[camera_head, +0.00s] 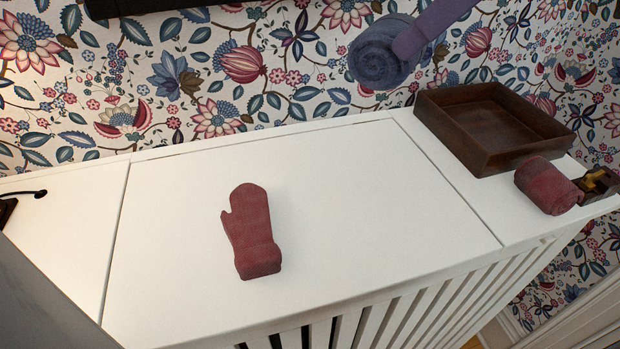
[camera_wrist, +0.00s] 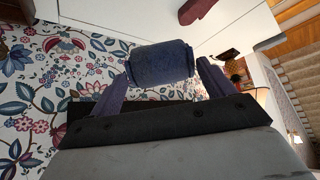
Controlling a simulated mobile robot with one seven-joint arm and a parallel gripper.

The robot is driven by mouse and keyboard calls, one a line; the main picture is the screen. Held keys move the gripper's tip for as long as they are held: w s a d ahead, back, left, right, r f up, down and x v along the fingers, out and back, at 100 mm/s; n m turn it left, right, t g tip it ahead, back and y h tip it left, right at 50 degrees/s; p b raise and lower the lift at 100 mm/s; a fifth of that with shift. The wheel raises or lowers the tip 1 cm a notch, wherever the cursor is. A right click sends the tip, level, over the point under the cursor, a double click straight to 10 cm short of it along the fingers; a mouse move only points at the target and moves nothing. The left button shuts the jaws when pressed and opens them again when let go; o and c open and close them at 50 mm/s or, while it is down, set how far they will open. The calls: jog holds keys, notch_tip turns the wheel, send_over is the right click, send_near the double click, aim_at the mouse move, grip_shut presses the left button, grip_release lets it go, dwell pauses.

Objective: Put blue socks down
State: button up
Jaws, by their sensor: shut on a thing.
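The blue socks (camera_head: 378,62) are a rolled blue-grey bundle, seen in the upper middle of the head view against the wallpaper. My gripper (camera_head: 407,43) reaches in from the top right, one bluish finger visible against the roll. In the wrist view the socks (camera_wrist: 160,66) sit between both fingers of my gripper (camera_wrist: 165,68), which is shut on them. They appear held up, clear of the white cabinet top (camera_head: 340,200). The roll's far side is hidden.
A dark red mitten (camera_head: 251,232) lies mid-cabinet. An empty brown wooden tray (camera_head: 495,160) is at the right rear. A red rolled bundle (camera_head: 548,187) and a small dark box (camera_head: 600,187) with a brass-coloured item lie before it. The top between mitten and tray is clear.

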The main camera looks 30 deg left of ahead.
notch_tip(320, 180, down, 20)
jog(key=shift+b, duration=0.65)
jog(key=shift+f, duration=0.15)
jog(key=o, duration=1.2)
jog(key=shift+c, duration=0.2)
jog(key=v, duration=1.2)
